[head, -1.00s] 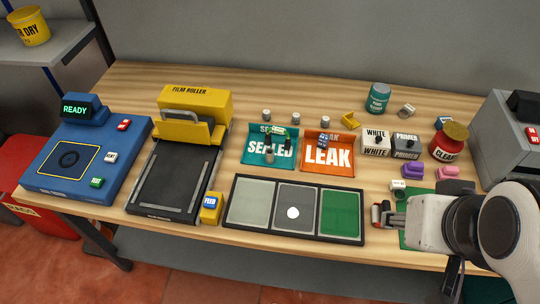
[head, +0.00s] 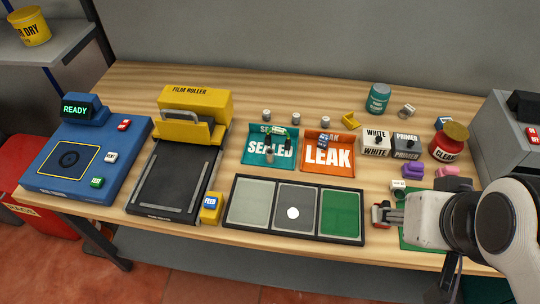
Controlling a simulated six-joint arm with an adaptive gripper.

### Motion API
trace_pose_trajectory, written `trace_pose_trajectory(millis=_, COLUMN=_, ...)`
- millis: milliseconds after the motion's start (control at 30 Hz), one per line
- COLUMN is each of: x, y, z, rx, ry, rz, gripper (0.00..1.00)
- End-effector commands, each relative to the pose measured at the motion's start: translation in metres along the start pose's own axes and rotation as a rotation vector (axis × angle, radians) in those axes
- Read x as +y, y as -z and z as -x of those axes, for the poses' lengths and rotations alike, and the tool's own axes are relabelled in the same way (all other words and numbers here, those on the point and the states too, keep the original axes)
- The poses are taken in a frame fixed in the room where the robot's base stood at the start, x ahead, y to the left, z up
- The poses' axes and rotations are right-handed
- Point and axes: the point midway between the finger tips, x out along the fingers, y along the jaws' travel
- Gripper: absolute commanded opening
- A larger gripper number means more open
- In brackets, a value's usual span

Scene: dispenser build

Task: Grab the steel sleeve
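Several small grey metal cylinders are in view, and I cannot tell for certain which is the steel sleeve. Three stand in a row at the back: a left one (head: 266,115), a middle one (head: 295,118) and a right one (head: 325,121). A silvery ring-like piece (head: 407,110) lies at the back right. A darker small cylinder (head: 269,154) stands in the teal SEALED tray (head: 256,161). My gripper (head: 382,214) is low at the front right, pointing left, beside the three-panel tray. Red shows at its fingertips; whether it is open or holds something is unclear.
The three-panel tray (head: 233,228) lies left of my gripper, with a white disc on its middle panel. An orange LEAK tray (head: 329,167), paint blocks and a red jar (head: 449,142) stand behind. A film roller (head: 195,105) and blue READY machine (head: 60,155) are left.

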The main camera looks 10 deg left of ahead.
Motion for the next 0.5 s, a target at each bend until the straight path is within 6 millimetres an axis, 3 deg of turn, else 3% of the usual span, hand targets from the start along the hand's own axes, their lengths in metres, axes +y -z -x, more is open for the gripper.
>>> trace_pose_trajectory(millis=500, x=-0.031, y=0.066, z=-0.059, rx=0.090, ry=0.057, rz=0.059, gripper=0.39)
